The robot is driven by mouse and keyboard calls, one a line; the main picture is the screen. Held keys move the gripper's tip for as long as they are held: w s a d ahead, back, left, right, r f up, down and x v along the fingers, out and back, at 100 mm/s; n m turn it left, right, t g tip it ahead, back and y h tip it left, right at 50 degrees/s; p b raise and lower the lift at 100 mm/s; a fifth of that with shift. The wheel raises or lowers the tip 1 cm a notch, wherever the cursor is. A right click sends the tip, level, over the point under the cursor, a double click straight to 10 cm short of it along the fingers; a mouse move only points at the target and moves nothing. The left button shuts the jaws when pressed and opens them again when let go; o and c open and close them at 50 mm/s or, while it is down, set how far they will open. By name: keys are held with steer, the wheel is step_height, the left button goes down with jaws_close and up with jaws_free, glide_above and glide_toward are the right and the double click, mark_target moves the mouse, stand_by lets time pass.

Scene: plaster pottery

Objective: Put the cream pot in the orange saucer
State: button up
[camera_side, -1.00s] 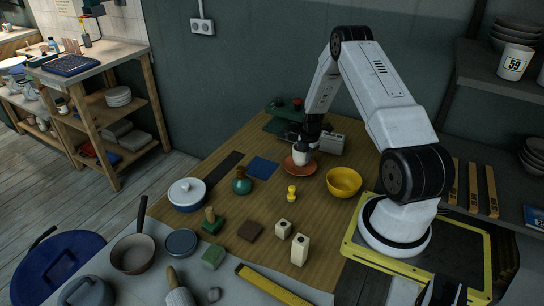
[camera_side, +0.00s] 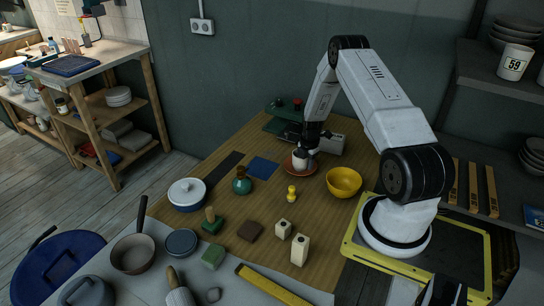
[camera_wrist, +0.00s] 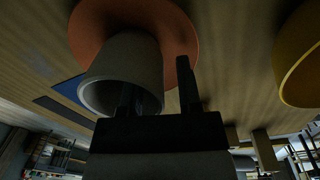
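The cream pot (camera_side: 299,163) stands in the orange saucer (camera_side: 291,172), near the back of the wooden table. In the wrist view the pot (camera_wrist: 128,62) has its mouth facing the camera, and the saucer (camera_wrist: 178,22) lies beyond its base. My gripper (camera_wrist: 158,82) straddles the pot's wall, with one finger inside the mouth and the other outside. A gap shows between the outer finger and the wall, so the gripper looks open. In the side view my gripper (camera_side: 309,153) is at the pot's right rim; its fingertips are hard to make out.
A yellow bowl (camera_side: 343,185) stands to the right and nearer the camera. A blue square (camera_side: 263,168) and a teal vase (camera_side: 242,184) lie to the left. A grey box (camera_side: 329,144) is behind my gripper.

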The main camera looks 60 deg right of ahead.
steer(key=shift+r, duration=0.1)
step_height(320, 180, up, 12)
steer(key=shift+s, duration=0.25)
stand_by(0.8)
steer(key=shift+a+r, duration=0.1)
steer(key=shift+a, duration=0.05)
stand_by(0.3)
steer(key=w+a+r+m, duration=0.2)
steer(key=a+r+m, duration=0.15)
steer(key=a, duration=0.65)
steer(key=w+a+r+m, duration=0.3)
steer(key=a+r, duration=0.2)
steer(key=a, duration=0.4)
steer(key=s+a+r+m+t, duration=0.1)
steer(key=s+a+m, duration=0.3)
steer(key=a, duration=0.5)
steer(key=s+a+r+m+t, duration=0.1)
steer(key=s+a+r+m, duration=0.2)
steer(key=a, duration=0.6)
steer(key=shift+s+a+m, duration=0.15)
steer(key=shift+s+m, duration=0.4)
steer(key=shift+s, duration=0.3)
